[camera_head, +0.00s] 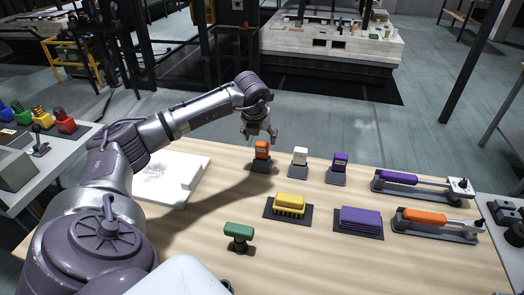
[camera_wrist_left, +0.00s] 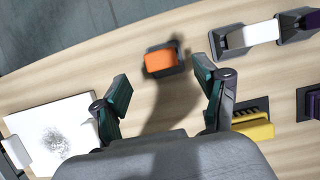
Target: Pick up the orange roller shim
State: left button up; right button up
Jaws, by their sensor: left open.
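The orange roller shim (camera_head: 262,149) stands upright in a small dark holder at the back of the wooden table. In the left wrist view the orange shim (camera_wrist_left: 161,62) lies ahead of the fingers, between their lines. My left gripper (camera_head: 261,134) is open and empty, above and slightly behind the shim in the head view. In the left wrist view its two fingers (camera_wrist_left: 163,88) are spread wide, with bare table between them. It does not touch the shim. My right gripper is not in view.
A white shim (camera_head: 299,157) and a purple one (camera_head: 339,161) stand to the right in holders. A yellow brush (camera_head: 290,203), purple block (camera_head: 360,217) and green-handled tool (camera_head: 239,232) lie nearer. A white slab (camera_head: 172,178) is at left. Two handled tools lie at right.

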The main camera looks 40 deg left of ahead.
aim_at(262, 143)
pick_arm(q)
jog(key=p+x, duration=0.1)
jog(key=x, duration=0.3)
jog(key=shift+w+f, duration=0.25)
jog(key=shift+f, duration=0.1)
jog(key=shift+w+a+f, duration=0.15)
jog(key=shift+f, duration=0.3)
jog(key=shift+c, duration=0.2)
jog(key=shift+r, duration=0.1)
jog(key=c, duration=1.3)
